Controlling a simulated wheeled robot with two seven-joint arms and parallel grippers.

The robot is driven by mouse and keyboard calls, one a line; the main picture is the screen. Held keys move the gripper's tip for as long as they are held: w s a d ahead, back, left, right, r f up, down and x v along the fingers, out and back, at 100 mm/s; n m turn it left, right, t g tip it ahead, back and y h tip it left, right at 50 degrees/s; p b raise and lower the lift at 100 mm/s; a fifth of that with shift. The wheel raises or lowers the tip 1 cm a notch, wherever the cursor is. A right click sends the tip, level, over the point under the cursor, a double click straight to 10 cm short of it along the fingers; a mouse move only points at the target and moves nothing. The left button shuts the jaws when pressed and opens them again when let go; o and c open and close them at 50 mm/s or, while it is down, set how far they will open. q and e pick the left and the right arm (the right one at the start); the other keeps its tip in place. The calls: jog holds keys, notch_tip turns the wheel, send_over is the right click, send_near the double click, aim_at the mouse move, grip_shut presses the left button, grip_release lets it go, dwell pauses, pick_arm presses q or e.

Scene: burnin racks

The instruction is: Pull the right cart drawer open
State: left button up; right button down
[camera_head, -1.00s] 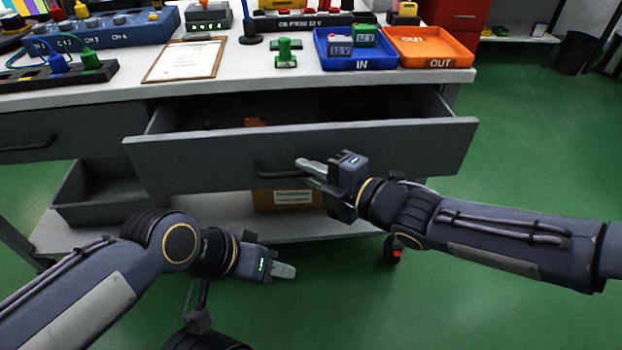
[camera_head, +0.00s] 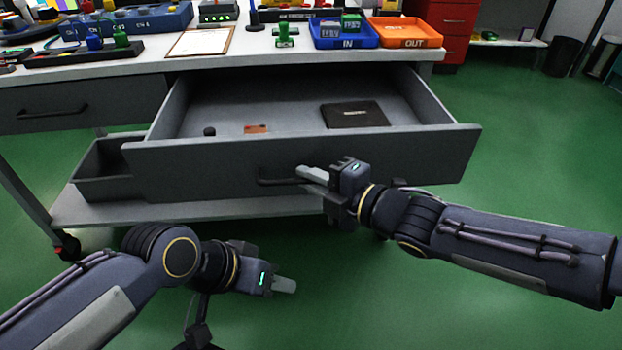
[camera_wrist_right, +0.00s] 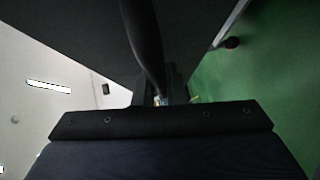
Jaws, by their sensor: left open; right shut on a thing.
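The right cart drawer (camera_head: 215,168) is a grey drawer pulled well out from under the white worktop. Its inside shows a dark flat folder-like item (camera_head: 354,115), a small orange-brown piece (camera_head: 256,129) and a small dark round thing (camera_head: 209,132). My right gripper (camera_head: 305,174) is shut on the dark bar handle (camera_head: 272,181) at the middle of the drawer front. In the right wrist view the handle (camera_wrist_right: 142,40) runs down between the fingers, which are mostly hidden. My left gripper (camera_head: 284,286) is open and empty, low in front of the cart, apart from the drawer.
The left drawer (camera_head: 60,108) is shut. On the worktop (camera_head: 140,62) stand a blue IN tray (camera_head: 342,43), an orange OUT tray (camera_head: 404,43), a clipboard (camera_head: 201,41) and a green stand (camera_head: 285,40). A grey bin (camera_head: 100,180) sits on the lower shelf.

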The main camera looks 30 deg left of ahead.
jog(key=c, duration=1.8)
grip_release()
jog(key=shift+o, duration=0.2)
jog(key=shift+d, duration=0.1)
jog(key=p+v, duration=0.3)
jog(key=v, duration=0.4)
jog(key=shift+d, duration=0.3)
jog(key=shift+s, duration=0.1)
